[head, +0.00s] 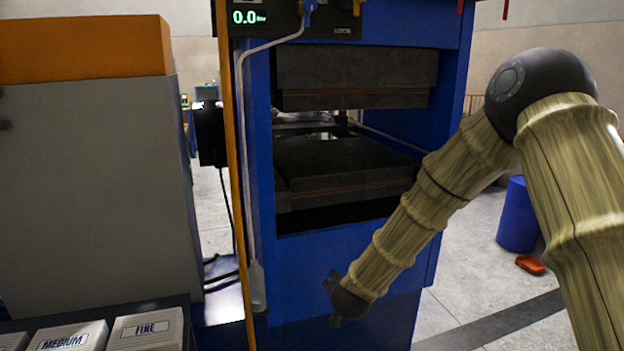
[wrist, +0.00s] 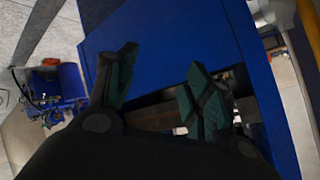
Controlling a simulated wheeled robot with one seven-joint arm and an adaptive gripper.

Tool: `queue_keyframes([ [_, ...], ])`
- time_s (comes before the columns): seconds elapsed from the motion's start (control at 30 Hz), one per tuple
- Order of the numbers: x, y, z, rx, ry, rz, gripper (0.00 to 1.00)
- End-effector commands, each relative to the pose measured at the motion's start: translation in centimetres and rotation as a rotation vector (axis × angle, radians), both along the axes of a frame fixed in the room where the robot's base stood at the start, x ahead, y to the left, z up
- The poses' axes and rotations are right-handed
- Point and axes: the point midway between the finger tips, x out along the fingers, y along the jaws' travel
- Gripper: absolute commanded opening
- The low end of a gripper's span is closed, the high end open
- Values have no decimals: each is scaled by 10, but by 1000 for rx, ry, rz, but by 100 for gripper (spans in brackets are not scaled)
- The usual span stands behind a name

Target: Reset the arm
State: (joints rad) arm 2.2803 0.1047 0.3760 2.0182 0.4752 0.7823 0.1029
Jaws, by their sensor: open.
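My arm reaches in from the right of the head view, bent at a dark elbow joint. Its far end, with my gripper (head: 338,300), hangs low in front of the blue press (head: 325,255). In the wrist view, my gripper (wrist: 160,85) has its two green-padded fingers spread wide apart with nothing between them. The blue press body (wrist: 160,40) fills the view behind the fingers. In the head view the press has an upper platen (head: 355,75) and a lower platen (head: 345,170) with an open gap between them. My gripper is below the lower platen.
A grey and orange cabinet (head: 95,170) stands at left. Boxes labelled MEDIUM (head: 68,338) and FINE (head: 147,330) lie at lower left. A pale hose (head: 240,130) runs down the press's left side. A blue bin (head: 518,215) and an orange item (head: 530,264) are on the floor at right.

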Motion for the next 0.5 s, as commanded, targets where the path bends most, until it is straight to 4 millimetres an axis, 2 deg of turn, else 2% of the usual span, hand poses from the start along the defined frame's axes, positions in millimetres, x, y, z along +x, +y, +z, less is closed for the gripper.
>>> queue_keyframes([
  [0.03, -16, -6, -30, -22, 40, 19, 51],
  [0.2, -70, -25, -110, -94, 161, 88, 51],
  [0.37, -130, -45, -178, -153, 281, 158, 51],
  [0.5, -190, -62, -230, -197, 391, 224, 51],
])
